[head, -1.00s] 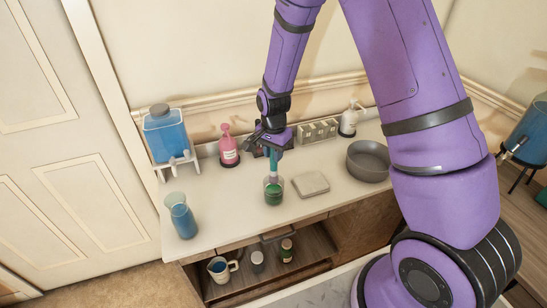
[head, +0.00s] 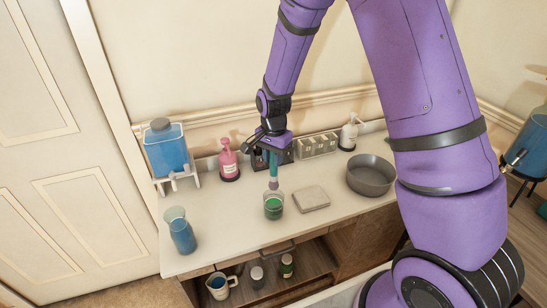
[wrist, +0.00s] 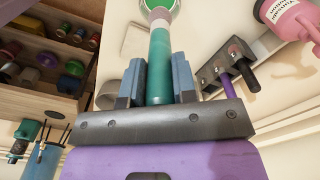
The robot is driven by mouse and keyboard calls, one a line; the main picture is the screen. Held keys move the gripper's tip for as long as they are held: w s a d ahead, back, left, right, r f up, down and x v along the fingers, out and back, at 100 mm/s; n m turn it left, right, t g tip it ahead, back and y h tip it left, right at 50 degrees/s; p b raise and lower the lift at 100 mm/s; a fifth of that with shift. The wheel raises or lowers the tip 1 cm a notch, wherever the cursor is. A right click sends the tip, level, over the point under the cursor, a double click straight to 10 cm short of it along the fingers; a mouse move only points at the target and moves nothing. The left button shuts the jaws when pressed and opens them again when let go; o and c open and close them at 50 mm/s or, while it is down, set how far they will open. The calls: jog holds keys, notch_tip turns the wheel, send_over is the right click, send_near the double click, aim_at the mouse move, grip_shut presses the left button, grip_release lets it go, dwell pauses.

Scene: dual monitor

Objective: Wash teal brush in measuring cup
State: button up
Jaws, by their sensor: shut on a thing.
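The teal brush (head: 273,163) hangs upright, bristle end down, with its handle clamped in my gripper (head: 272,146). In the wrist view the jaws (wrist: 158,80) press on both sides of the teal handle (wrist: 159,65). The brush's lower end is at the mouth of a clear glass cup (head: 273,210) holding green liquid, on the white counter. I cannot tell how far the bristles reach inside. A glass with blue liquid (head: 181,232) stands at the counter's left front. A handled cup with blue liquid (head: 219,286) stands on the lower shelf.
A grey slab (head: 311,198) and a round grey basin (head: 370,175) stand right of the glass cup. Behind are a pink pump bottle (head: 228,160), a white bottle (head: 349,133) and a blue-liquid tank (head: 166,148). A dark rack (wrist: 225,68) holds a purple-handled tool. The left-middle counter is clear.

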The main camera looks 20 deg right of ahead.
aim_at(273, 178)
jog(key=shift+r, duration=0.15)
jog(key=shift+r, duration=1.4)
jog(key=shift+f, duration=6.1)
jog(key=shift+w, duration=0.1)
